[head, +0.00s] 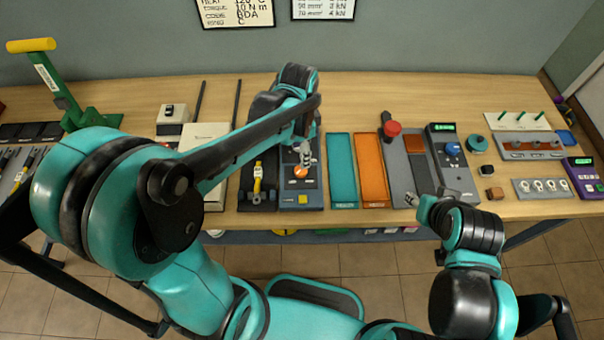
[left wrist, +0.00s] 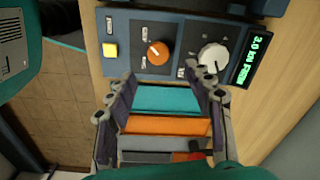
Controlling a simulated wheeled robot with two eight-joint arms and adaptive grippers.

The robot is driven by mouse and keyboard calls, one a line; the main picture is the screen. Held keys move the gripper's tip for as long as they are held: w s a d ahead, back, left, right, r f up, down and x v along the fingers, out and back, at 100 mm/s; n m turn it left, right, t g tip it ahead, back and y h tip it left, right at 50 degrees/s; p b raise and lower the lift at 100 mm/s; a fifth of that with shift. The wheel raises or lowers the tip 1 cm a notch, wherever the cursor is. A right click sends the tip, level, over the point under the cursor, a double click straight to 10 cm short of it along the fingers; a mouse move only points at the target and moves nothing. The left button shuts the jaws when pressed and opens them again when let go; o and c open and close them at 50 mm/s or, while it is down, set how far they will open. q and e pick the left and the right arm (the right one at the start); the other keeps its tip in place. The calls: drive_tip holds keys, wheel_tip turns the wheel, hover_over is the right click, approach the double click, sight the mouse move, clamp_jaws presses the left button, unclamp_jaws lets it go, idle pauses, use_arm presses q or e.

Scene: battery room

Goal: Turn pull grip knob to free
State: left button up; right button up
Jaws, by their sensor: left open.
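A dark blue-grey panel (head: 302,200) lies on the bench with an orange knob (head: 301,172). In the left wrist view the panel (left wrist: 184,73) shows the orange knob (left wrist: 158,53) with a pale pointer line, a whitish knob (left wrist: 213,56), a yellow button (left wrist: 110,50) and a green-lit display (left wrist: 244,60). Which knob is the pull grip one I cannot tell; the labels are too small to read. My left gripper (left wrist: 163,82) is open and empty, its fingertips near the panel and the right one close to the whitish knob. My right gripper (head: 428,206) is over the bench's front edge, its fingers unclear.
Teal (head: 343,170) and orange (head: 373,170) trays lie right of the panel. A red knob (head: 392,129) and a device with a blue knob (head: 452,149) stand farther right. A black tray with a yellow tool (head: 258,178) lies left. Bare bench (head: 380,92) runs along the back.

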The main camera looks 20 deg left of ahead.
sight(301, 171)
use_arm(q)
drive_tip(key=shift+d+f+m, duration=0.15)
drive_tip(key=shift+f+m, duration=0.1)
drive_tip(key=shift+m, duration=0.05)
drive_tip(key=shift+f, duration=0.35)
wheel_tip(301, 171, down, 7)
drive_tip(key=b, duration=0.2)
drive_tip(key=shift+f+b, duration=0.1)
drive_tip(key=shift+b, duration=0.25)
drive_tip(key=shift+c, duration=0.2)
drive_tip(key=c, duration=1.1)
